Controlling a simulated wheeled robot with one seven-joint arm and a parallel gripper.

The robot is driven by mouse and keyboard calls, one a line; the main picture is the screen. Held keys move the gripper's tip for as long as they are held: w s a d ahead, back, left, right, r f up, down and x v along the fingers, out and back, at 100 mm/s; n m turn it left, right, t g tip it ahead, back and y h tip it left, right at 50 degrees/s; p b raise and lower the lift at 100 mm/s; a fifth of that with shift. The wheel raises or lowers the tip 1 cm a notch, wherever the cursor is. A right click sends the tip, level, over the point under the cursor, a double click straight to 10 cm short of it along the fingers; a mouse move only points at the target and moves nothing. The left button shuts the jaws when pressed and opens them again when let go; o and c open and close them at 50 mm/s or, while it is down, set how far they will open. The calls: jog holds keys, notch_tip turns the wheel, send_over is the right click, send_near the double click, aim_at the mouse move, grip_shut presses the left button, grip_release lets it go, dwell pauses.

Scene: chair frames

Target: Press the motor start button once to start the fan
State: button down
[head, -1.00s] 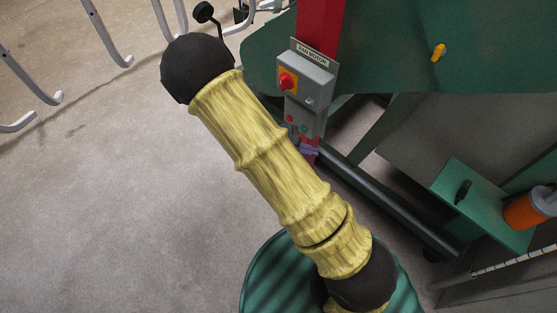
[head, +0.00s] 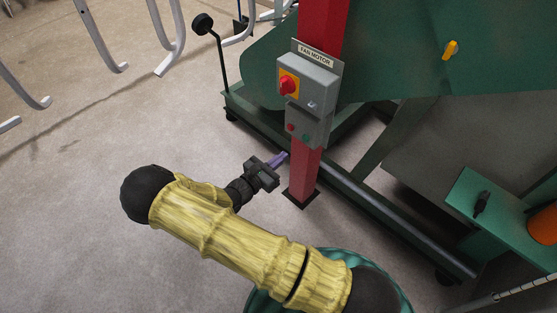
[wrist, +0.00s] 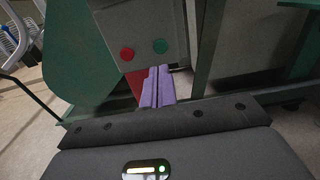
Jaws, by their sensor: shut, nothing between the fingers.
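The grey fan motor control box (head: 306,82) is fixed to a red post and carries a "FAN MOTOR" label. A red knob on a yellow plate (head: 288,86) is on its upper part. Below are a red button (head: 291,127) and a green button (head: 306,138). In the wrist view the red button (wrist: 127,54) is left of the green button (wrist: 160,46). My gripper (head: 283,156) is shut and empty, its purple fingers below and left of the box in the head view. In the wrist view the fingertips (wrist: 158,70) appear just below the green button, apart from it.
The red post (head: 305,175) stands on the floor by a dark green machine frame (head: 400,215). Green machine panels (head: 400,50) lie behind and right of the box. Light metal chair frames (head: 100,40) are at upper left. The floor at left (head: 70,180) is clear.

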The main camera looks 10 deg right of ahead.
jog(key=b+x, duration=0.1)
jog(key=x, duration=0.5)
jog(key=shift+w+d+b, duration=0.1)
jog(key=shift+d+b, duration=0.15)
jog(key=shift+b, duration=0.1)
jog(key=shift+w+d, duration=0.45)
jog(key=shift+d, duration=0.05)
jog(key=shift+d, duration=0.1)
jog(key=shift+w+d+p, duration=0.35)
jog(key=shift+d+p, duration=0.05)
jog(key=shift+s+a, duration=0.1)
jog(key=p, duration=0.2)
send_near(305, 139)
jog(key=shift+x, duration=1)
